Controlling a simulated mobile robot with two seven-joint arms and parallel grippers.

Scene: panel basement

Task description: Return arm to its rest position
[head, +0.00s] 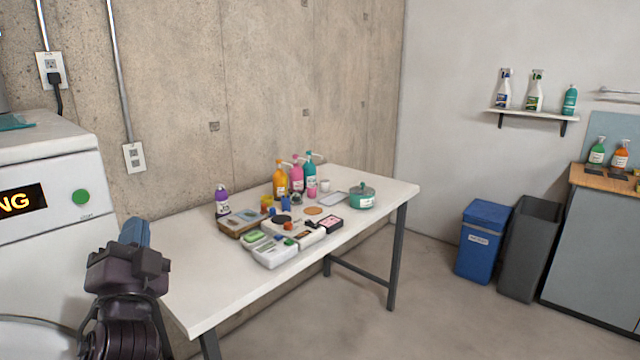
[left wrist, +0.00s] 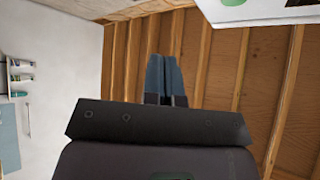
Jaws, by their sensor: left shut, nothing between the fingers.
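My left gripper (head: 135,233) is at the lower left in the head view, raised in front of the white washing machine and left of the table. Its blue-grey fingers point up. In the left wrist view the fingers (left wrist: 164,75) are together with nothing between them, against the wooden ceiling. The white machine (head: 50,200) has a green button (head: 81,197) and a lit display. My right gripper shows in neither view.
A white table (head: 225,285) holds several bottles, trays and a green pot (head: 361,196). A blue bin (head: 483,240) and a grey bin (head: 530,250) stand at the right by a grey cabinet (head: 600,260). A wall shelf (head: 535,114) holds bottles. Open floor lies right of the table.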

